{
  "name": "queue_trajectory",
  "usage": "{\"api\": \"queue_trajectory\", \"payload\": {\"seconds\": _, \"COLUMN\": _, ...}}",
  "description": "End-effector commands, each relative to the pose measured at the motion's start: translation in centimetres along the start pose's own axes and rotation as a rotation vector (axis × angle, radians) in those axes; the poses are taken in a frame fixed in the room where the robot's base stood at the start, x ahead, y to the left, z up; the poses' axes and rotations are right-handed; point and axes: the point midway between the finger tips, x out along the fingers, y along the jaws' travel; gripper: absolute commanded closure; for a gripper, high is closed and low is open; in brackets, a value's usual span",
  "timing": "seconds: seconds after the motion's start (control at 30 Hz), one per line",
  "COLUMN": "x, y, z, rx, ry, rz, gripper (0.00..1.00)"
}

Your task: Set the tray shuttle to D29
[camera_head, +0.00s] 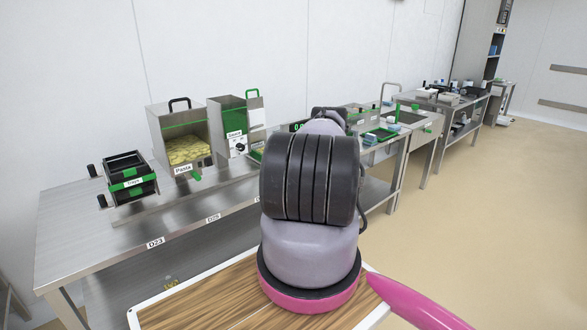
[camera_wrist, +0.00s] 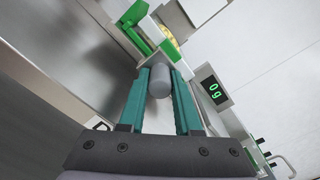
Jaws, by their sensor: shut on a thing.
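My gripper (camera_wrist: 160,88) shows in the wrist view with two teal fingers. It is shut on a grey cylindrical knob (camera_wrist: 159,83). A green block (camera_wrist: 169,50) shows right beside the knob; I cannot tell whether they are one piece, though they look like part of the tray shuttle. In the head view my own arm hides the gripper and the knob. Labels run along the front edge of the steel table: D23 (camera_head: 155,243), then one further right (camera_head: 213,218) that seems to read D29, though its print is small.
The steel table (camera_head: 75,225) carries a black rack of trays (camera_head: 130,180), a pasta bin (camera_head: 180,140) and a green-sided dispenser (camera_head: 228,125). In the wrist view a display (camera_wrist: 210,88) reads 0 g. The floor at right (camera_head: 500,200) is clear.

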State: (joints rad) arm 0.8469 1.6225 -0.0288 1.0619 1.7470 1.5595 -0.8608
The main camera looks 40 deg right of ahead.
Motion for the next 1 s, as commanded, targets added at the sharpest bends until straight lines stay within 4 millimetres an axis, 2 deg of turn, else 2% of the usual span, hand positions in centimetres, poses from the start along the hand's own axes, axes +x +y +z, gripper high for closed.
{"api": "queue_trajectory", "payload": {"seconds": 0.2, "x": -0.1, "y": -0.6, "z": -0.2, "rx": -0.006, "ry": 0.006, "rz": -0.008, "gripper": 1.00}}
{"api": "queue_trajectory", "payload": {"seconds": 0.23, "x": -0.1, "y": -0.6, "z": -0.2, "rx": -0.006, "ry": 0.006, "rz": -0.008, "gripper": 0.60}}
{"api": "queue_trajectory", "payload": {"seconds": 0.3, "x": -0.1, "y": -0.6, "z": -0.2, "rx": -0.006, "ry": 0.005, "rz": -0.008, "gripper": 0.38}}
{"api": "queue_trajectory", "payload": {"seconds": 0.67, "x": -0.4, "y": -0.4, "z": -0.2, "rx": -0.003, "ry": 0.004, "rz": -0.006, "gripper": 0.38}}
{"api": "queue_trajectory", "payload": {"seconds": 0.77, "x": -1.4, "y": -0.4, "z": -0.2, "rx": -0.002, "ry": 0.005, "rz": -0.005, "gripper": 0.38}}
{"api": "queue_trajectory", "payload": {"seconds": 1.0, "x": -6.3, "y": -0.5, "z": -0.2, "rx": -0.001, "ry": 0.007, "rz": -0.007, "gripper": 0.38}}
